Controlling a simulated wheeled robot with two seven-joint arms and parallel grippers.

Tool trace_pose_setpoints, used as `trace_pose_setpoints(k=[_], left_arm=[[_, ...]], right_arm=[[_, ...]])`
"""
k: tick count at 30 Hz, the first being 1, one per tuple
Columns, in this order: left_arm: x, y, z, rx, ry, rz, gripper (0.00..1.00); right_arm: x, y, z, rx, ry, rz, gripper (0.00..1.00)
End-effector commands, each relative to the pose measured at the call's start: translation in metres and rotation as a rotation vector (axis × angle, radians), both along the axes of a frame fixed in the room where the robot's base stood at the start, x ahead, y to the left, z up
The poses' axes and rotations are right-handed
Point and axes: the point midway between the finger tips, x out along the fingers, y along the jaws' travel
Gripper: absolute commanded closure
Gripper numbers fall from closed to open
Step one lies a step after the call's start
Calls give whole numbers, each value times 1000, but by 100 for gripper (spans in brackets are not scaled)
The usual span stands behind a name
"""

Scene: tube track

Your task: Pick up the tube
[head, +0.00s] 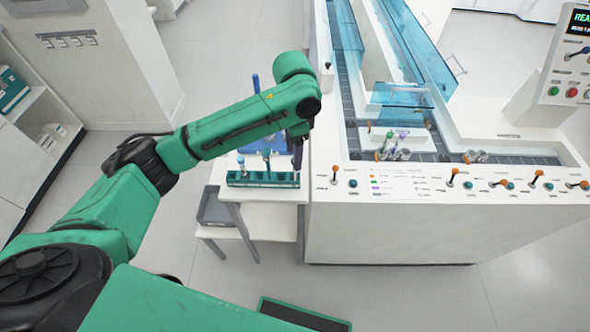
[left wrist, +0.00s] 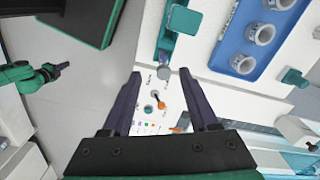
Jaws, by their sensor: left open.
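A green tube rack (head: 263,180) stands on a small white table beside the track machine. A pale tube with a blue top (head: 241,165) and another tube (head: 267,157) stand upright in it. My left gripper (head: 298,152) is over the rack's right end in the head view. In the left wrist view its fingers (left wrist: 160,75) are wide apart with nothing held. A grey round end (left wrist: 163,73) shows between the fingertips; I cannot tell whether it is a tube. My right gripper (left wrist: 60,69) shows small at the left of that view, its jaw state unclear.
A blue tray with white ring holders (left wrist: 244,65) lies next to the rack. The track machine's front panel (head: 440,191) has several orange levers. Two tubes stand in holders (head: 398,154) on the track. Blue clear covers (head: 405,95) rise behind. The floor in front is mostly clear.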

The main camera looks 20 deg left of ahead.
Motion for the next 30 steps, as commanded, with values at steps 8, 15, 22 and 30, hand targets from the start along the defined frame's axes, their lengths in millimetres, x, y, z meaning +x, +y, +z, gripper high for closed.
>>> trace_pose_setpoints(k=[8, 15, 22, 30], left_arm=[[4, 0, -41, 0, 1, 1, 40], [7, 0, -76, -1, -3, 0, 40], [7, -1, -76, -2, -4, 0, 67], [7, -1, -76, -1, -3, 0, 100]], right_arm=[[0, 0, 8, 0, 1, 0, 100], [0, 0, 12, 0, 1, 0, 100], [-1, 0, 11, 0, 1, 0, 100], [0, 0, 11, 0, 1, -1, 100]])
